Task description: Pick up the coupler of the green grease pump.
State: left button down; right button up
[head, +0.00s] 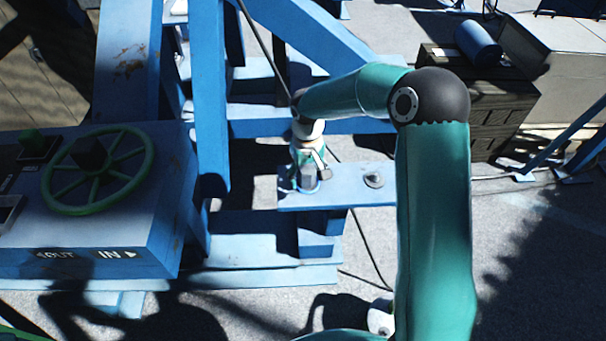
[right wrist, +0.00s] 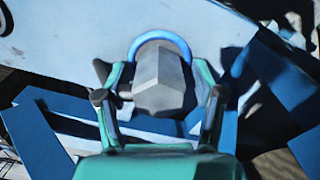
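A grey faceted piece (right wrist: 160,82) with a blue ring (right wrist: 158,40) around its far end stands at the blue shelf (head: 345,197). It may be a coupler, but I see no green on it. My right gripper (head: 310,168) reaches down over the shelf from the right, and the grey piece shows between its fingers. In the right wrist view my right gripper (right wrist: 160,95) has its green fingers spread on both sides of the piece, with a visible gap on the right side. My left gripper is out of view. I cannot make out a green grease pump.
A grey round fitting (head: 373,180) sits on the shelf to the right. A green handwheel (head: 98,170) stands on a blue box marked OUT and IN at the left. Blue beams (head: 210,90) rise close left of the gripper. A dark crate (head: 480,95) stands behind at right.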

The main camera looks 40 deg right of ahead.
grip_shut()
jog(key=shift+r, duration=0.1)
